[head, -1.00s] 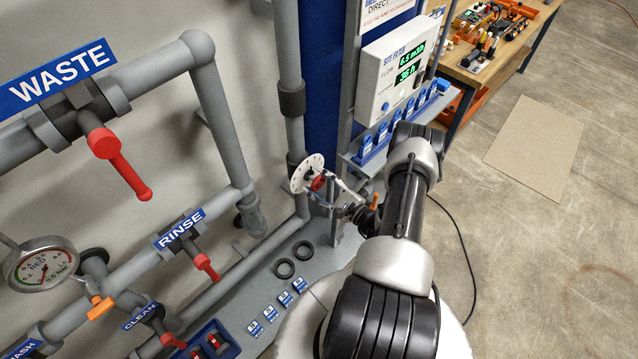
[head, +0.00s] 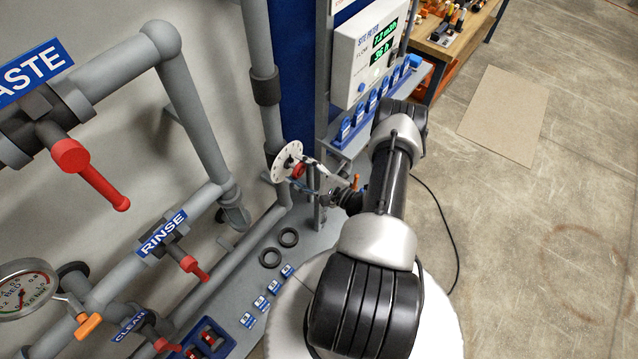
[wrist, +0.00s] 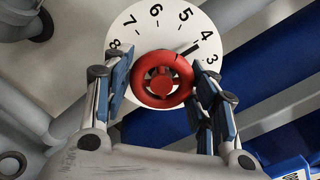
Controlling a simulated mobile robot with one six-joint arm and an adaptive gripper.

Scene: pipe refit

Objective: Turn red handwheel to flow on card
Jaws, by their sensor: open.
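The red handwheel (wrist: 161,80) sits at the centre of a white numbered dial (wrist: 125,22) in the wrist view. A black mark on the dial lies near the 4. In the head view the handwheel (head: 298,171) is small beside the dial plate (head: 286,160) on a vertical pipe. My gripper (wrist: 163,72) is open, with a blue-padded finger on either side of the handwheel; contact with the rim is unclear. In the head view my gripper (head: 312,181) is at the handwheel. The site meter (head: 365,55) shows a flow figure of about 7.3, hard to read.
Grey pipes carry red levers at WASTE (head: 90,172), RINSE (head: 194,268) and CLEAN. A gauge (head: 25,290) is at lower left. A workbench (head: 455,45) stands behind.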

